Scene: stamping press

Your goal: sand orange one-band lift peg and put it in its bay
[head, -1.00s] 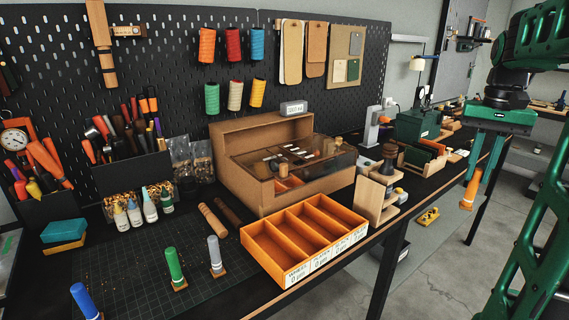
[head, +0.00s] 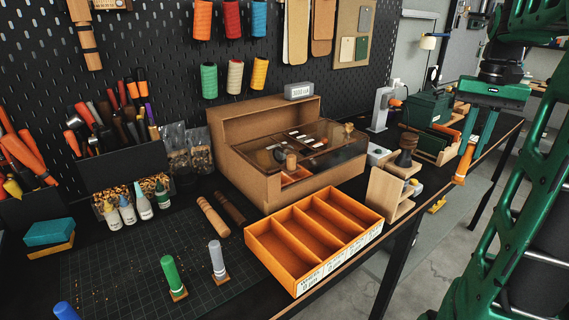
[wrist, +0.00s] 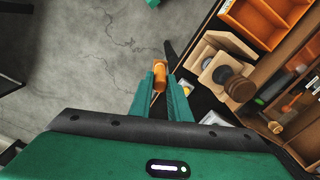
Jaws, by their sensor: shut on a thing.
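The wrist view shows the peg (wrist: 159,72) between the fingertips, over grey floor. Its bands cannot be made out. An orange tray with several long bays (head: 262,262) lies at the bench's front edge. A green peg (head: 171,272) and a grey peg (head: 216,255) stand on the cutting mat. A blue peg (head: 65,311) is cut off at the lower left.
A brown case with a clear lid (head: 248,180) is behind the tray. A wooden dowel (head: 212,215) lies left of the tray. Open floor (head: 385,285) lies before the bench.

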